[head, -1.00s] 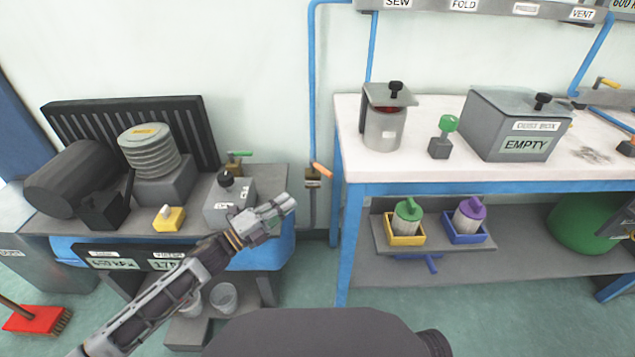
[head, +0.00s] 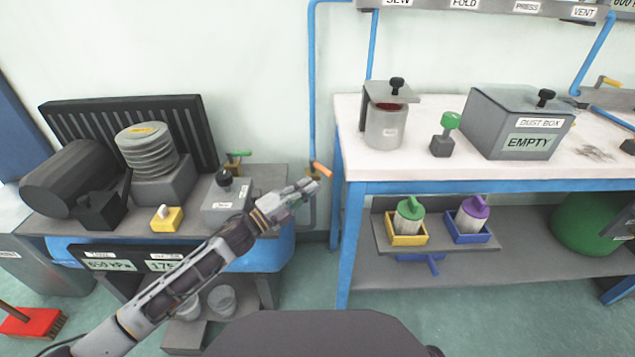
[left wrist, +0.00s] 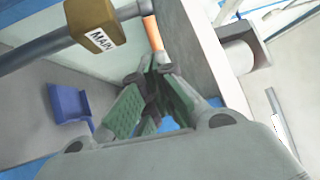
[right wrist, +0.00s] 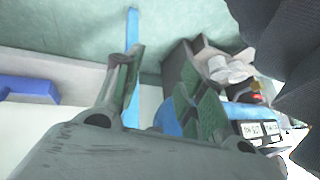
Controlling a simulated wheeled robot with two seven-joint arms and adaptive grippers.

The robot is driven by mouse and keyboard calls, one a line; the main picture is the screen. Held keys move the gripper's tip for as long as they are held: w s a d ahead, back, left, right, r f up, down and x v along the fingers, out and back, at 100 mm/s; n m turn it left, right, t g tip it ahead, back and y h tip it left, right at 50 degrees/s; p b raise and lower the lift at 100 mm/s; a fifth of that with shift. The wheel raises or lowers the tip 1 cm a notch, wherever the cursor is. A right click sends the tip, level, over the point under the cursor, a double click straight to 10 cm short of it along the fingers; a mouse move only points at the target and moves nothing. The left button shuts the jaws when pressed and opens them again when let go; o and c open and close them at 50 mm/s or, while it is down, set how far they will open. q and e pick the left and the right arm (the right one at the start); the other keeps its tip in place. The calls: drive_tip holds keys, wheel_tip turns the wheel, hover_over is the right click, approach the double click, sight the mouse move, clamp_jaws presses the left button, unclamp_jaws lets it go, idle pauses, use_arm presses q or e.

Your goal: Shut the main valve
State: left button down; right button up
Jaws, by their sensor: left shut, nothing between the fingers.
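The main valve has an orange handle (head: 321,170) low on the blue wall pipe, slanting down to the right. Its brass-coloured body with the label MAIN (left wrist: 96,25) shows in the left wrist view and is mostly hidden by my gripper in the head view. My left gripper (head: 314,185) is shut and empty, just below the handle. In the left wrist view the orange handle (left wrist: 153,35) lies just beyond the fingertips (left wrist: 155,72); I cannot tell whether they touch. My right gripper (right wrist: 165,75) shows only in its wrist view, with its fingers apart and nothing between them.
The workbench (head: 450,186) stands right of the valve, its blue leg close to the pipe (head: 312,90). The grey boiler stand (head: 268,178) is at the left, with a knobbed box (head: 228,205) and a green-handled valve (head: 238,155). Floor between them is narrow.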

use_arm(q)
drive_tip(key=b+x, duration=0.1)
drive_tip(key=x, duration=0.2)
drive_tip(key=shift+w+d, duration=0.2)
drive_tip(key=shift+d, duration=0.15)
use_arm(e)
drive_tip(key=f, duration=0.2)
drive_tip(key=shift+a+f+t, duration=0.2)
drive_tip(key=shift+f+t, duration=0.1)
drive_tip(key=shift+f, duration=0.05)
drive_tip(key=shift+d+r, duration=0.1)
drive_tip(key=shift+d, duration=0.05)
use_arm(q)
drive_tip(key=shift+d+n+t+y, duration=0.2)
drive_tip(key=shift+n+t+y, duration=0.1)
drive_tip(key=shift+t+y, duration=0.1)
use_arm(e)
drive_tip(key=shift+w+d+r, duration=0.35)
drive_tip(key=shift+d+r, duration=0.1)
drive_tip(key=shift+r, duration=0.05)
